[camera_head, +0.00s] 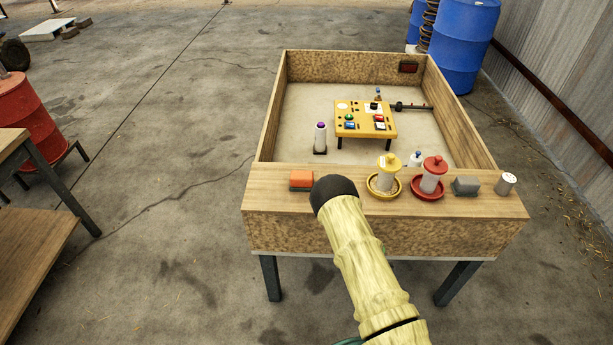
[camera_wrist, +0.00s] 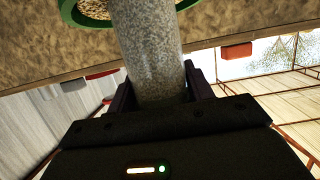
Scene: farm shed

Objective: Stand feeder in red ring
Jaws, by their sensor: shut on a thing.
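My gripper (camera_wrist: 158,95) is shut on a grey speckled, see-through cylinder, the body of a feeder (camera_wrist: 148,45). A green dish (camera_wrist: 68,12) with pale grain is at the feeder's far end, at the top of the wrist view and partly cut off. In the head view my gripper is not visible; a small green edge (camera_head: 349,341) shows beside my arm at the bottom, and I cannot tell if it is that dish. A yellow feeder (camera_head: 385,175) and a red feeder (camera_head: 432,178) stand upright on the box's front ledge. I cannot make out a separate red ring.
The ledge (camera_head: 275,200) also holds an orange block (camera_head: 301,179), a grey block (camera_head: 466,185) and a white can (camera_head: 507,183). Inside the walled box stand a yellow panel table (camera_head: 365,117) and a purple-capped bottle (camera_head: 320,136). My arm crosses the ledge's front.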

